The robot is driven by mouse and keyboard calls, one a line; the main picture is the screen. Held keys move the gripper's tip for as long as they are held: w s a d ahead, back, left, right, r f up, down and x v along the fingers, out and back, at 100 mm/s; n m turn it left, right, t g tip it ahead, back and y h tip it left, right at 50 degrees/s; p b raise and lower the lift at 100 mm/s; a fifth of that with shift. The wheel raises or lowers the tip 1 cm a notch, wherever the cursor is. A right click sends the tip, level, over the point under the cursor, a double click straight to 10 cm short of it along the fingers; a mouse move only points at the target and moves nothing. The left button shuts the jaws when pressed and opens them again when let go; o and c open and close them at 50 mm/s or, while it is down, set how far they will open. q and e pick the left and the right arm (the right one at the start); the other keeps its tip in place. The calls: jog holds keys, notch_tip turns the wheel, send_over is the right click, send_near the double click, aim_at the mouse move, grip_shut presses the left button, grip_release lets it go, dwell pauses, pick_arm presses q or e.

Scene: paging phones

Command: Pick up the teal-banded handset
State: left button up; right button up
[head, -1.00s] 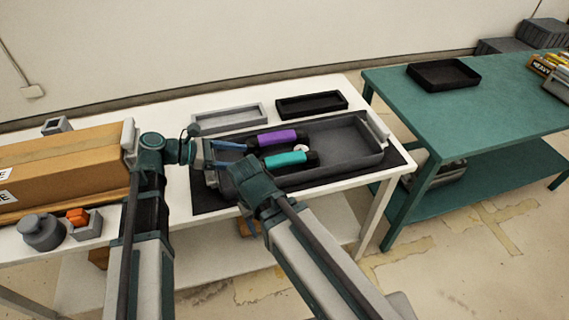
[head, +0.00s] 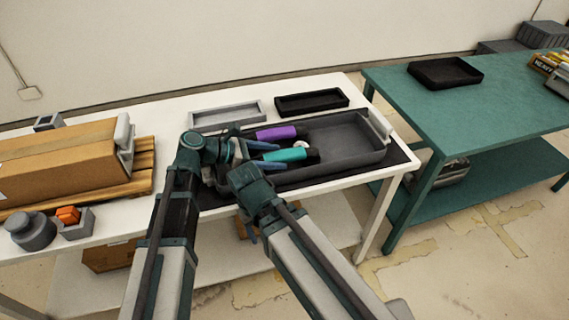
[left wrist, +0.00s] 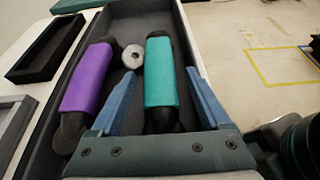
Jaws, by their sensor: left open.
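The teal-banded handset (head: 286,155) lies in the left part of a dark grey tray (head: 352,162). It has a teal middle and black ends, and it also shows in the left wrist view (left wrist: 161,75). My left gripper (head: 268,155) is open, with its blue fingers one on each side of the handset's near part. In the left wrist view the left gripper (left wrist: 160,74) has a gap to the handset on both sides. Part of the handset's near end is hidden by the gripper. My right arm shows in the head view, but its jaws cannot be made out.
A purple-banded handset (head: 277,133) lies beside the teal one, left of it in the wrist view (left wrist: 87,80). A whitish ring (left wrist: 133,56) lies between them. Empty grey (head: 228,115) and black (head: 312,102) trays stand behind. A cardboard box (head: 60,158) stands left.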

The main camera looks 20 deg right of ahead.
pick_arm(q)
jog(key=shift+x, duration=1)
grip_shut()
